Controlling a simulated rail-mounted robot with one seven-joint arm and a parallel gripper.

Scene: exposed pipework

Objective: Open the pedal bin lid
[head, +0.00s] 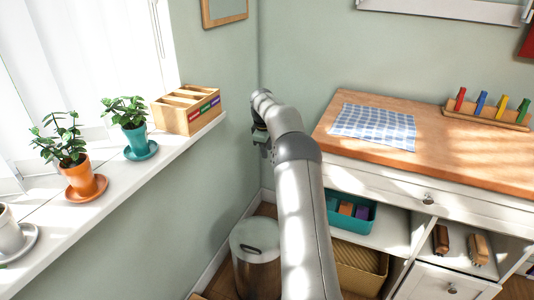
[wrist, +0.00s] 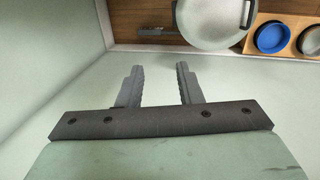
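The pedal bin (head: 257,272) stands on the floor in the corner, partly behind my arm. Its round pale lid (head: 252,240) has a dark handle slot and looks shut. In the wrist view the lid (wrist: 208,22) shows at the top edge, partly cut off. A small dark piece (wrist: 151,31), perhaps the pedal, sits left of it. My gripper (wrist: 158,84) is open and empty, its two fingers apart, well away from the lid. In the head view my gripper (head: 262,138) is up near the wall corner, above the bin, and its fingers are hard to make out.
A windowsill (head: 110,190) with potted plants and a wooden divider box (head: 187,108) runs along the left. A wood-topped cabinet (head: 440,160) stands right, with a teal bin (head: 350,213) on its shelf. A wooden tray (wrist: 288,20) holding a blue bowl (wrist: 272,37) lies beside the bin.

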